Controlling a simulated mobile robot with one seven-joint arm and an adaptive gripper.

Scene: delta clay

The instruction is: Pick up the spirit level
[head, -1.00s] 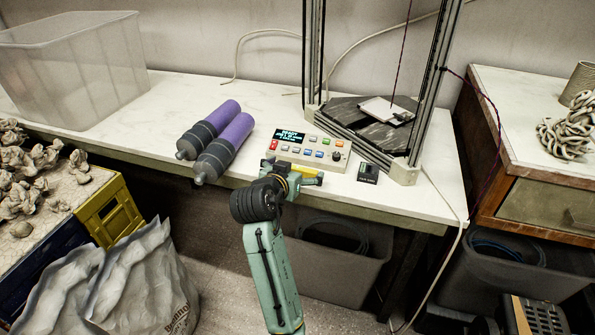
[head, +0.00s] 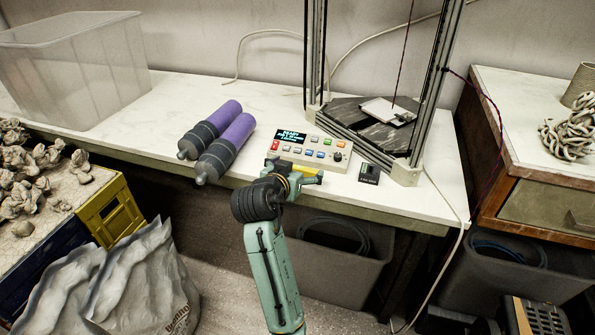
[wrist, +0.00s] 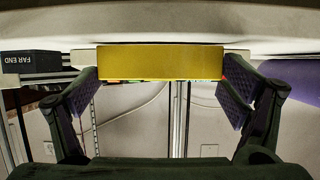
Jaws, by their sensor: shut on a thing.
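The spirit level is a yellow block. In the head view, part of the spirit level (head: 311,170) shows at the front edge of the white worktop, just before the control box; my gripper hides the rest. In the wrist view the spirit level (wrist: 160,62) lies across the upper middle, between both fingertips. My gripper (head: 300,183) is shut on it. In the wrist view the two fingers of my gripper (wrist: 160,75) meet its left and right ends. I cannot tell whether it is clear of the worktop.
The control box (head: 312,146) with coloured buttons stands right behind the level. Two purple and grey bottles (head: 222,147) lie to the left. A small dark device (head: 369,174) and a metal frame (head: 405,172) stand to the right. Bare worktop (head: 130,130) lies farther left.

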